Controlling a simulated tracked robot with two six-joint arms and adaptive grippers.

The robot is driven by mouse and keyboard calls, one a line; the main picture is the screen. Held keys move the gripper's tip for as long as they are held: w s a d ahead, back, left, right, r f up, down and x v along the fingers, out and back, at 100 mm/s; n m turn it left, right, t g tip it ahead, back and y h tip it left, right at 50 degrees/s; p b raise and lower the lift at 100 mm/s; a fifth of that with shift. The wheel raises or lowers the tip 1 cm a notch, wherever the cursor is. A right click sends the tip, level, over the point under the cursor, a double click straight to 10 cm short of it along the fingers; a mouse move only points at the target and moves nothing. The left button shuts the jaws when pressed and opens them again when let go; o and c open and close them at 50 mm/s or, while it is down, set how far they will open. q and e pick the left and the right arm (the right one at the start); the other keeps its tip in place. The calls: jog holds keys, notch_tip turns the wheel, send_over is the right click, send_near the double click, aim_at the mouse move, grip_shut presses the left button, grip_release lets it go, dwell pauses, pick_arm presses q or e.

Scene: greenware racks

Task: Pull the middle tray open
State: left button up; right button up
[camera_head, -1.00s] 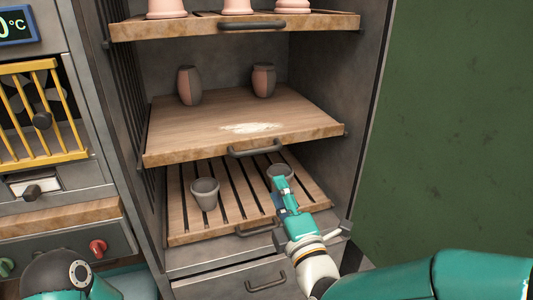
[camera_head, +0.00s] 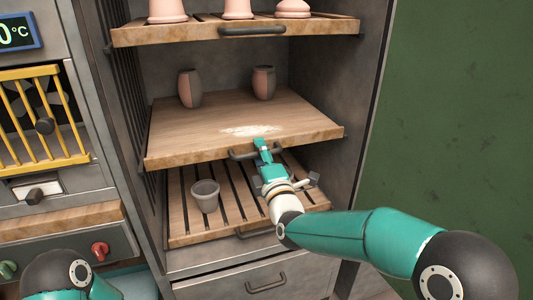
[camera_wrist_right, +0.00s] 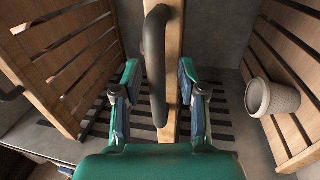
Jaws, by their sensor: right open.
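The middle tray (camera_head: 190,130) is a plain wooden board with a dark bar handle (camera_head: 238,155) on its front edge. Two two-toned pots (camera_head: 190,88) stand at its back, and a pale powdery patch (camera_head: 250,130) lies near its front. My right gripper (camera_head: 262,150) is at the right part of that handle. In the right wrist view my open gripper (camera_wrist_right: 158,75) has one finger on each side of the handle (camera_wrist_right: 153,50), with gaps showing. My left gripper is out of view; only part of the left arm shows.
The upper tray (camera_head: 190,35) carries pink pots. The slatted lower tray (camera_head: 180,222) holds a grey cup (camera_head: 205,195), also in the right wrist view (camera_wrist_right: 272,98). A closed drawer (camera_head: 220,287) is below. A yellow-barred unit (camera_head: 40,115) stands left; a green wall is right.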

grip_shut()
